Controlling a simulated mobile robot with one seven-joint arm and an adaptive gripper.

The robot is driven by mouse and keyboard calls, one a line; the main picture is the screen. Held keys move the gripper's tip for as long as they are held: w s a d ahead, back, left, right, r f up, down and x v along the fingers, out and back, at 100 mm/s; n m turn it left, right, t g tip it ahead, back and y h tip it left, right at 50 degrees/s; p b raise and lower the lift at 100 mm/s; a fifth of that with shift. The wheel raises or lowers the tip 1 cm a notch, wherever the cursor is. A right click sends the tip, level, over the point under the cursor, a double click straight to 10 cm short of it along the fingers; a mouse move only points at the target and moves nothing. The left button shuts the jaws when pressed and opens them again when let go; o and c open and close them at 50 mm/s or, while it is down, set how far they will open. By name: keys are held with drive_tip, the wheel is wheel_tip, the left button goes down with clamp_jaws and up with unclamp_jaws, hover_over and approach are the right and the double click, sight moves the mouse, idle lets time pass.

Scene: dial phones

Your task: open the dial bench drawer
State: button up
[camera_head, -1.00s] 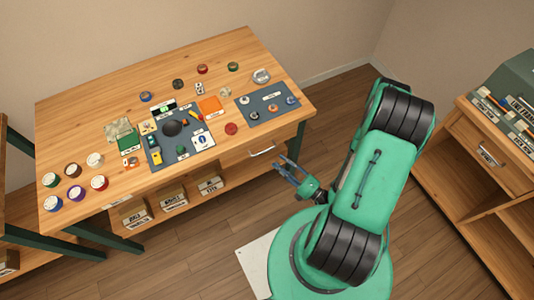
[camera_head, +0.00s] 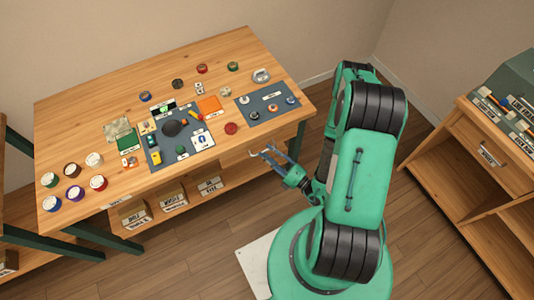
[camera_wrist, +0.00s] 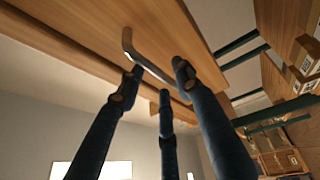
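The dial bench (camera_head: 215,70) is a wooden bench with a drawer (camera_head: 290,137) in its front, near the right end. The drawer looks shut. Its pale metal bar handle (camera_wrist: 148,66) crosses the upper middle of the wrist view. My gripper (camera_head: 262,151) is at the handle, which its blue fingers partly hide in the head view. In the wrist view, my gripper's fingertips (camera_wrist: 158,74) are spread apart with the handle bar between or just beyond them. I cannot tell whether they touch it.
Phones parts, coloured discs and a dark mat (camera_head: 188,138) lie on the bench top. Labelled boxes (camera_head: 173,196) stand on the shelf below. A wooden cabinet (camera_head: 470,150) with a drawer stands at the right.

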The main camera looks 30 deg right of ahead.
drive_tip(key=shift+w+a, duration=0.15)
drive_tip(key=shift+w, duration=0.1)
drive_tip(key=shift+c, duration=0.3)
clamp_jaws()
drive_tip(key=s, duration=1.4)
drive_tip(key=shift+s+d+f, duration=0.15)
drive_tip(key=shift+s+d, duration=0.05)
drive_tip(key=shift+d, duration=0.05)
idle(0.4)
